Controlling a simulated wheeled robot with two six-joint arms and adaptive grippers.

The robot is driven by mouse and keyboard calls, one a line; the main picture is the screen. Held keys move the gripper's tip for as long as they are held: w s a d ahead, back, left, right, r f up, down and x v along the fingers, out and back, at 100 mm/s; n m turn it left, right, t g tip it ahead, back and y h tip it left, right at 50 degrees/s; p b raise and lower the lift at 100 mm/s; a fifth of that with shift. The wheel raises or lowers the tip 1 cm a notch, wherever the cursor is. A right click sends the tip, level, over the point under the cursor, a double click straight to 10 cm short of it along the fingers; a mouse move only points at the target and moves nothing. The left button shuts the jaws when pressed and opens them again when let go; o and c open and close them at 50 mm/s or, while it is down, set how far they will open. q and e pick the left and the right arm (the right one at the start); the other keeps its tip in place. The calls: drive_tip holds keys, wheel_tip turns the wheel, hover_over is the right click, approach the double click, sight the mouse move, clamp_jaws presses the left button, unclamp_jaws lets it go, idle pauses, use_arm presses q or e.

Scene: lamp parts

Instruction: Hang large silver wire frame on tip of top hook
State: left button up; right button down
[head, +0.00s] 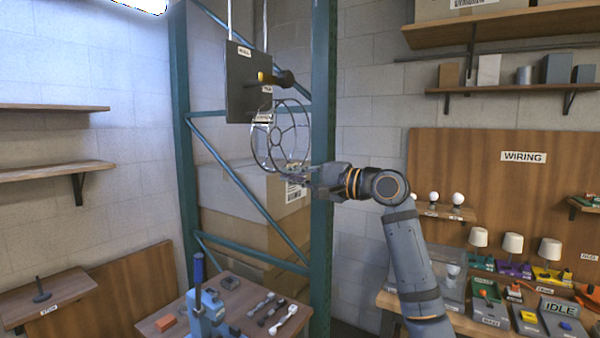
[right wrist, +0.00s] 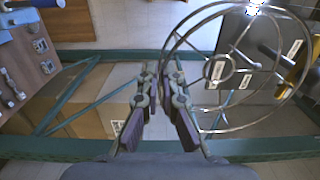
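The large silver wire frame (head: 306,127), a round ring with spokes and a small inner ring, stands roughly upright. My right gripper (head: 312,172) is shut on its lower rim. In the right wrist view the frame (right wrist: 220,130) extends right from my nearly closed fingertips (right wrist: 162,72). A dark hanging board (head: 240,95) carries a dark top hook (head: 286,79) with a yellow part (head: 262,77) beside it. The frame is just below the hook in the head view. I cannot tell whether they touch. The board (right wrist: 234,38) also shows behind the frame in the right wrist view. My left gripper is not in view.
A teal rack post (head: 323,90) stands close behind my right gripper. Large cardboard boxes (head: 245,190) sit in the rack. A table (head: 240,298) with small parts and a blue tool (head: 205,305) is below. A wiring board (head: 510,190) is at the right.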

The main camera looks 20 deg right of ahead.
drive_tip(key=shift+p+x, duration=0.85)
drive_tip(key=shift+x, duration=1.55)
drive_tip(key=shift+w+a+f, duration=0.2)
drive_tip(key=shift+w+f, duration=0.05)
drive_tip(key=shift+f, duration=0.25)
drive_tip(key=shift+w+a+f, duration=0.2)
drive_tip(key=shift+f, duration=0.3)
drive_tip(key=c, duration=1.4)
unclamp_jaws()
drive_tip(key=shift+c, duration=0.2)
approach(276, 174)
wheel_tip(276, 174, down, 2)
drive_tip(key=w+d, duration=0.1)
drive_tip(key=w, duration=0.1)
